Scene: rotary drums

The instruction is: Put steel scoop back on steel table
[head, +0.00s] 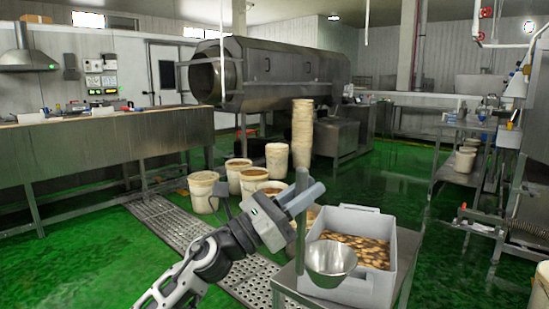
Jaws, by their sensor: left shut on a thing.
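My left gripper (300,199) reaches in from the lower left and is shut on the upright handle of the steel scoop (331,262). The scoop's round bowl hangs at the front left of a grey crate (391,262), overlapping its near wall in the picture. I cannot tell whether the bowl touches the crate. The crate holds brown, flat pieces and stands on a small steel table (284,283), whose bare left edge shows. My right gripper is not in view.
Several white buckets (203,190) stand on the green floor behind my left arm, with a tall stack of tubs (302,135) beyond. A long steel counter (100,147) runs along the left. A steel rack (466,160) stands at the right.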

